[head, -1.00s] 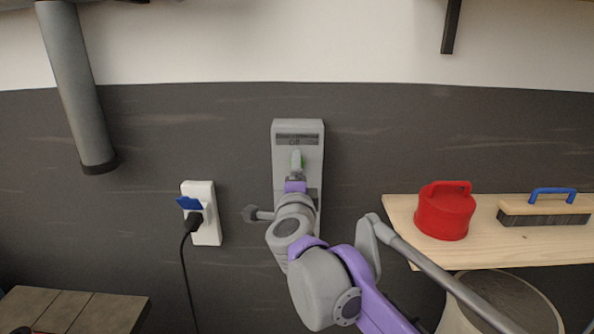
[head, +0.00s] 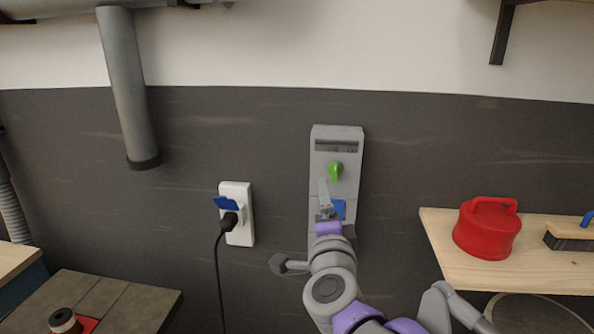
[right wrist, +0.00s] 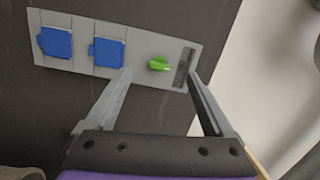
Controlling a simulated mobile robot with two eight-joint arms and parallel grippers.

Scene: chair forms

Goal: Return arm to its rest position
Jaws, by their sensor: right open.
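My right arm reaches up from the bottom of the head view toward a grey wall panel (head: 350,150). My right gripper (head: 324,183) is just below the panel's green knob (head: 336,171). In the right wrist view the gripper (right wrist: 160,78) is open and empty. The green knob (right wrist: 158,65) shows between its fingers and apart from them. Two blue socket covers (right wrist: 56,42) sit along the same panel. In the head view the arm hides the panel's lower part. My left gripper is not in view.
A white socket (head: 237,195) with a black plug and cable is left of the panel. A wooden shelf (head: 440,240) at right holds a red canister (head: 487,228) and a brush (head: 570,240). A grey pipe (head: 127,90) hangs at upper left. A table (head: 140,305) stands at lower left.

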